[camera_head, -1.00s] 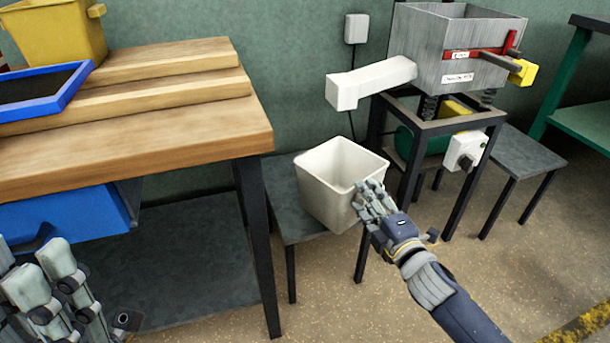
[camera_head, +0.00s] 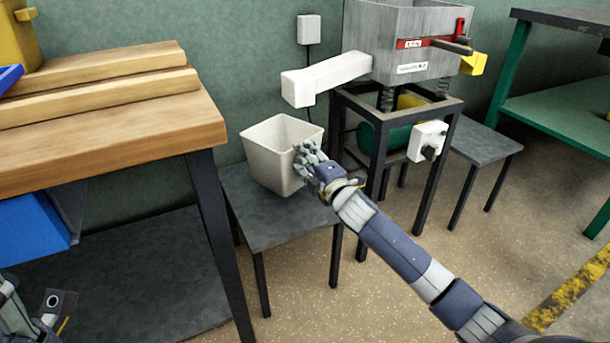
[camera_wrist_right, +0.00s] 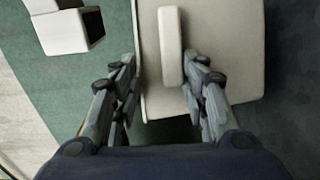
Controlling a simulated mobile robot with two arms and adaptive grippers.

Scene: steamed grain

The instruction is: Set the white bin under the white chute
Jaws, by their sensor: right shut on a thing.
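The white bin (camera_head: 268,158) is upright at the back of the low grey stand, its open top facing up. I cannot tell whether its base touches the stand. The white chute (camera_head: 328,77) slopes out left from the grey hopper, its mouth above the bin's back right rim in the head view. My left gripper (camera_head: 22,312) is mostly cut off at lower left.
The low grey stand (camera_head: 275,220) has bare room in front of the bin. A wooden bench (camera_head: 110,140) stands close on the left. The hopper machine (camera_head: 405,50) on its dark frame is on the right, with a white switch box (camera_head: 428,140).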

